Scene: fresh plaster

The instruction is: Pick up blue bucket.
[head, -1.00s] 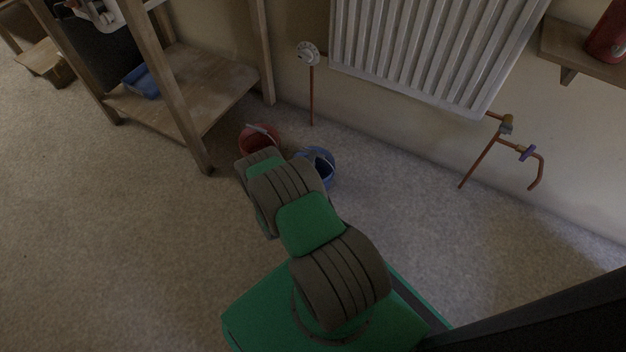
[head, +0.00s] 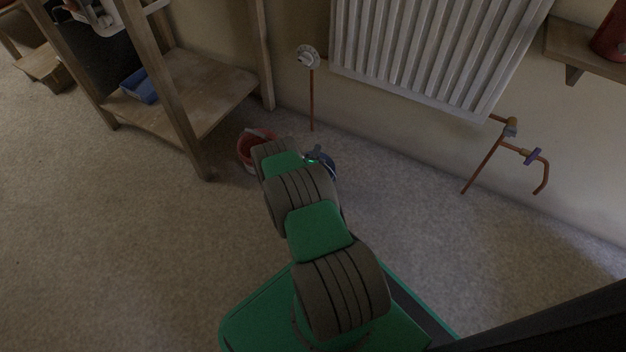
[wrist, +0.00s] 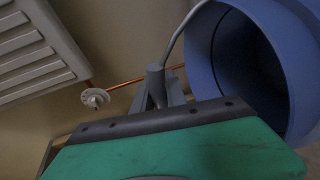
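The blue bucket (head: 330,168) stands on the floor near the wall, largely hidden behind my arm in the head view. In the wrist view the bucket (wrist: 290,60) fills the upper right, with its open mouth showing. Its thin grey handle (wrist: 179,34) curves down to the tips of my gripper (wrist: 158,76). My gripper (head: 314,156) is at the bucket's top in the head view. The fingers look close together at the handle, but I cannot see whether they are shut on it.
A red bucket (head: 254,146) stands just left of the blue one, partly behind my arm. A wooden shelf unit (head: 200,85) is at the left. A white radiator (head: 425,55) hangs on the wall, with copper pipes (head: 483,165) to the right. The floor at right is clear.

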